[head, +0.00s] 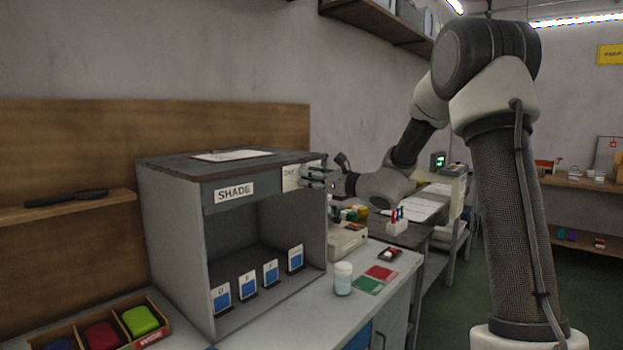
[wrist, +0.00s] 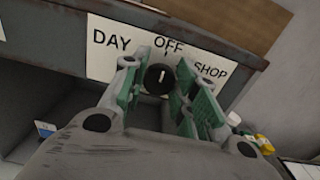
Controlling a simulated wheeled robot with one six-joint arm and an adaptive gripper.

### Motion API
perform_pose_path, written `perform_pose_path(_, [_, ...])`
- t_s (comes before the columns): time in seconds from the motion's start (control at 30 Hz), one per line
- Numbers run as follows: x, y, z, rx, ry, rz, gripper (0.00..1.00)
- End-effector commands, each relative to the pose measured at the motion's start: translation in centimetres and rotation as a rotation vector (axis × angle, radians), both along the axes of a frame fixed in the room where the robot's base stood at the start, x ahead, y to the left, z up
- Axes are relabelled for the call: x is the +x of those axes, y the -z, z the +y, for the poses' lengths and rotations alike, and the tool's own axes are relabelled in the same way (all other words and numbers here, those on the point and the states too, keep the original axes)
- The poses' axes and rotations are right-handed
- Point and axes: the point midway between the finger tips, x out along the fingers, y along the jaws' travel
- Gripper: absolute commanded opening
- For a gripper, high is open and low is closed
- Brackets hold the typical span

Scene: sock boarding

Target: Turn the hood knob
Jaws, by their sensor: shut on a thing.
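The hood is a grey box (head: 172,230) marked SHADE on the bench, with an open front. Its black round knob (wrist: 159,79) sits on a white plate (wrist: 106,57) lettered DAY, OFF and SHOP. The white mark on the knob points up, about toward OFF. My gripper (wrist: 157,74) has its green-padded fingers on either side of the knob and is shut on it. In the head view, my gripper (head: 315,178) reaches the hood's upper right front corner from the right, and the knob is hidden behind the fingers.
Several blue-and-white cards (head: 246,286) stand inside the hood. A tray of coloured cloths (head: 144,320) is at the front left. A white-lidded jar (head: 343,279) and red and green swatches (head: 381,273) lie right of the hood. A clipboard (head: 232,155) lies on top.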

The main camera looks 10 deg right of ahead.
Motion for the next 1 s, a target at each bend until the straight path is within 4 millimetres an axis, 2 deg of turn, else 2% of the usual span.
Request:
perform_pose_path(0.27, [-0.04,0.02,0.03,-0.101,0.000,-0.073,0.05])
perform_pose_path(1.0, [-0.16,0.15,0.17,-0.590,-0.001,-0.428,0.05])
